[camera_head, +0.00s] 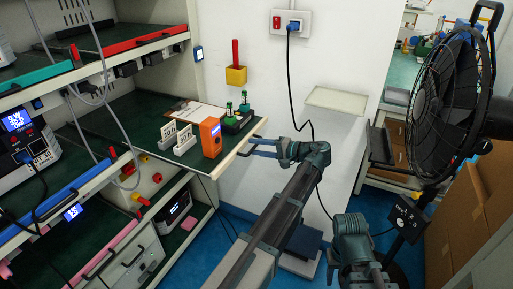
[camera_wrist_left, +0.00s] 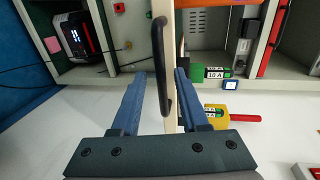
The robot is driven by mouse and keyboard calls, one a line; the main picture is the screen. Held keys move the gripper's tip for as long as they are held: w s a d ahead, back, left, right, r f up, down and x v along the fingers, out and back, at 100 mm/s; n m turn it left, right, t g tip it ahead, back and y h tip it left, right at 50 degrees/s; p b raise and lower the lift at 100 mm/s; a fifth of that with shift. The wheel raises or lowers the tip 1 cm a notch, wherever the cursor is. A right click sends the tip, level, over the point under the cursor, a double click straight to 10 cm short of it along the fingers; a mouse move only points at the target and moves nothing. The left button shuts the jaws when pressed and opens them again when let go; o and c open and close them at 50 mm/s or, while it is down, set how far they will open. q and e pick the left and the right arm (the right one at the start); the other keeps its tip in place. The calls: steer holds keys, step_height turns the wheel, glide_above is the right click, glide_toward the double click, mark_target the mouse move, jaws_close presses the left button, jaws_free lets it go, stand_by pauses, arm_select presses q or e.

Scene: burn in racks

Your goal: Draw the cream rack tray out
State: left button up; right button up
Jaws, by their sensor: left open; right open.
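The cream rack tray (camera_head: 236,160) is a shelf with a cream front edge and a dark green top, sticking out of the rack at centre left. Its cream edge (camera_wrist_left: 172,130) runs upright through the wrist view. A black bar handle (camera_wrist_left: 158,62) is on that edge. My left gripper (camera_head: 262,147) is at the tray's front edge by the handle. In the left wrist view, my left gripper (camera_wrist_left: 157,73) is open, with one blue finger on each side of the handle. My right arm's wrist shows at the lower right of the head view; its fingers do not show.
Other rack shelves are at left. A black fan (camera_head: 442,95) and cardboard boxes (camera_head: 470,215) stand at right. Blue floor lies below.

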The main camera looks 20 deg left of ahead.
arm_select(q)
steer(key=w+p+v, duration=0.1)
steer(key=p+v, duration=0.1)
steer(key=v, duration=0.9)
steer(key=shift+s+d, duration=0.25)
steer(key=shift+s, duration=0.3)
steer(key=s+a+f+g+h, duration=0.1)
steer(key=s+a+f+h, duration=0.4)
steer(key=s+f+h, duration=0.5)
steer(key=s+d+f+h, duration=0.5)
steer(key=s+f+h, duration=0.15)
steer(key=s, duration=0.35)
steer(key=s+d+m+y, duration=0.25)
steer(key=s+d, duration=0.35)
steer(key=d, duration=0.6)
step_height(320, 180, up, 14)
steer(key=p, duration=1.5)
steer(key=shift+a+h, duration=0.2)
steer(key=shift+h, duration=0.1)
